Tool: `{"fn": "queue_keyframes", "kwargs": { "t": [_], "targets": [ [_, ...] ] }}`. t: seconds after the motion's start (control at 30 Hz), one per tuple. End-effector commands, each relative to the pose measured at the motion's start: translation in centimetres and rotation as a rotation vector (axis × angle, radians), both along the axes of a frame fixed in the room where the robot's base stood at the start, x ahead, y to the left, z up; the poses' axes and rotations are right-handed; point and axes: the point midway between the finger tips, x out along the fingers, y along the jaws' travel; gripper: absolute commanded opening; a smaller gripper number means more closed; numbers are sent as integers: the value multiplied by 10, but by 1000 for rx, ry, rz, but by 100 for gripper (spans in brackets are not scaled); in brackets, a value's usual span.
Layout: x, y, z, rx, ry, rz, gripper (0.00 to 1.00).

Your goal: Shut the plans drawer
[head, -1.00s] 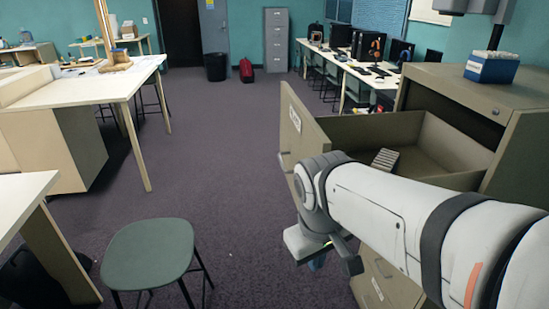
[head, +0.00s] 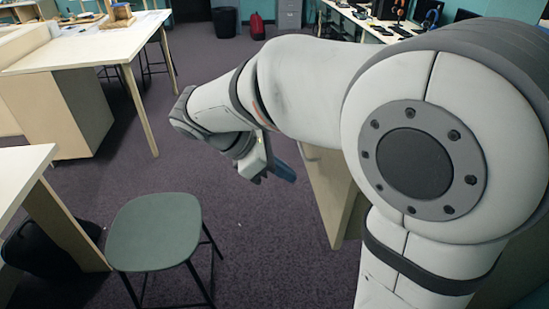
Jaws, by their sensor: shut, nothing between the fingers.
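The plans drawer's beige front panel (head: 336,192) shows below my arm, right of the middle in the head view. It appears to stand out into the room. Its inside and most of the cabinet are hidden behind my arm, so how far it is out cannot be seen. My gripper (head: 284,172) is to the left of the panel, on its outer side, with its blue tips pointing right toward it. A gap of floor seems to show between them. The gripper is shut and empty.
A green stool (head: 160,232) stands on the floor at the lower left. A white-topped table (head: 90,45) is at the upper left, and another table edge (head: 22,172) at the left. Carpet (head: 230,215) between stool and drawer is clear. A computer desk (head: 352,18) stands behind.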

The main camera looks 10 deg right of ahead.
Motion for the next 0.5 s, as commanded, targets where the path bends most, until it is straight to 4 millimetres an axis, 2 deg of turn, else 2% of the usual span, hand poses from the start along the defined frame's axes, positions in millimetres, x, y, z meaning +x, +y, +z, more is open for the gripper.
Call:
{"fn": "queue_keyframes", "kwargs": {
  "t": [0.17,0.3,0.5],
  "targets": [
    [-1,-29,-27,-1,2,-6,0],
    [0,-51,-26,1,0,-7,0],
    [0,-67,-27,2,-1,-6,0]
  ]
}}
